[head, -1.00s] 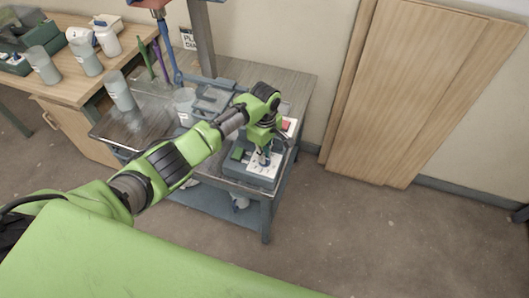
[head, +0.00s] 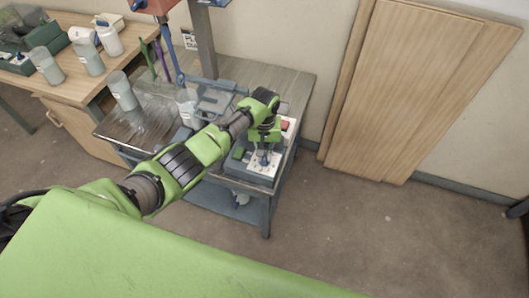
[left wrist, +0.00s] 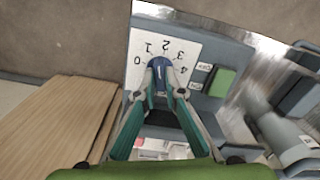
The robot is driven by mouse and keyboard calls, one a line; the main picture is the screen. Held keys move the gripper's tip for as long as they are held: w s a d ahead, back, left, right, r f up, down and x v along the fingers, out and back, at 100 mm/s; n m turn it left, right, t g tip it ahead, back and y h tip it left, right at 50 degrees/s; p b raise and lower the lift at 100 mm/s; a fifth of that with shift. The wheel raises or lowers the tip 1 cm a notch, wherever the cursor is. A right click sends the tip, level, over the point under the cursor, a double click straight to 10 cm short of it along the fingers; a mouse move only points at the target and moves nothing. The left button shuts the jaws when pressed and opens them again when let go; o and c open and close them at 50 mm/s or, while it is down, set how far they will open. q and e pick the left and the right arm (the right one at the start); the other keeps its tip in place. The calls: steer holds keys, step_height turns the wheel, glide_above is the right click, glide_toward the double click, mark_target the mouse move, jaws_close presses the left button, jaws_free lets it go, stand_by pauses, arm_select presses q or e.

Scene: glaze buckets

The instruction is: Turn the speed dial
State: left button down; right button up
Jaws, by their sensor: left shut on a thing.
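The speed dial (left wrist: 160,70) is a dark blue knob on a white scale plate (left wrist: 143,38) numbered 0 to 4 in the left wrist view. In the head view the scale plate (head: 262,170) is at the front of the grey control box (head: 236,174). My left gripper (head: 264,157) reaches down over the box. In the left wrist view its two teal fingers (left wrist: 160,86) are shut on the dial, one on each side. A pale mark shows on the knob, but its exact setting is hard to read. My right gripper is not in view.
A green button (left wrist: 222,82) sits beside the scale, and a red button (head: 287,126) is at the box's back. Wooden boards (head: 420,90) lean on the wall.

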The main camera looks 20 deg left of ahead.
arm_select(q)
steer(key=m, duration=0.5)
steer(key=shift+m+p, duration=0.3)
steer(key=m, duration=0.5)
steer(key=shift+m, duration=0.4)
steer(key=c, duration=2.1)
jaws_free()
steer(key=shift+c, duration=0.2)
step_height(320, 180, up, 12)
